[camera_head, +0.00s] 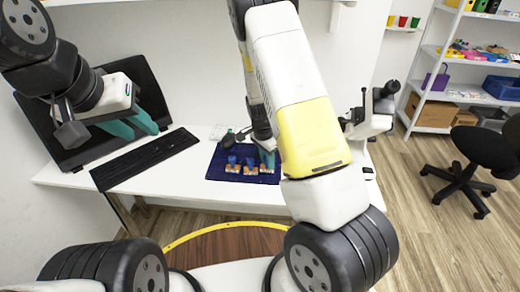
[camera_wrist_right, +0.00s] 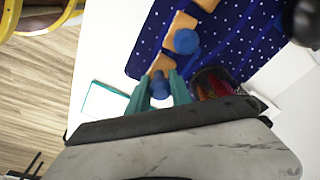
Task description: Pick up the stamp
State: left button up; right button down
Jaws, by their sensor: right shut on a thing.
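Several small stamps with wooden bases and blue round handles (camera_head: 232,162) stand in a row on a dark blue dotted mat (camera_head: 214,168). My right gripper (camera_wrist_right: 160,90) is shut on the blue handle of one stamp (camera_wrist_right: 160,88), with a teal finger on each side. A wooden base shows just beyond the fingers; I cannot tell whether the stamp is off the mat. Another stamp (camera_wrist_right: 186,41) stands beside it. In the head view the right gripper (camera_head: 267,157) is at the right end of the row.
A black keyboard (camera_head: 145,158) lies left of the mat on the white desk (camera_head: 180,184), with a dark monitor (camera_head: 92,110) behind it. A round dark container with reddish contents (camera_wrist_right: 212,84) stands close to the right gripper. An office chair (camera_head: 485,150) and shelves are at the right.

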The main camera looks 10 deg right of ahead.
jog(key=shift+r, duration=0.8)
jog(key=s+a, duration=0.3)
jog(key=s, duration=0.4)
jog(key=s+a+r, duration=0.1)
jog(key=s+a, duration=0.3)
jog(key=s, duration=0.3)
jog(key=shift+s+r, duration=0.2)
jog(key=shift+r, duration=0.05)
jog(key=c, duration=1.8)
grip_release()
grip_shut()
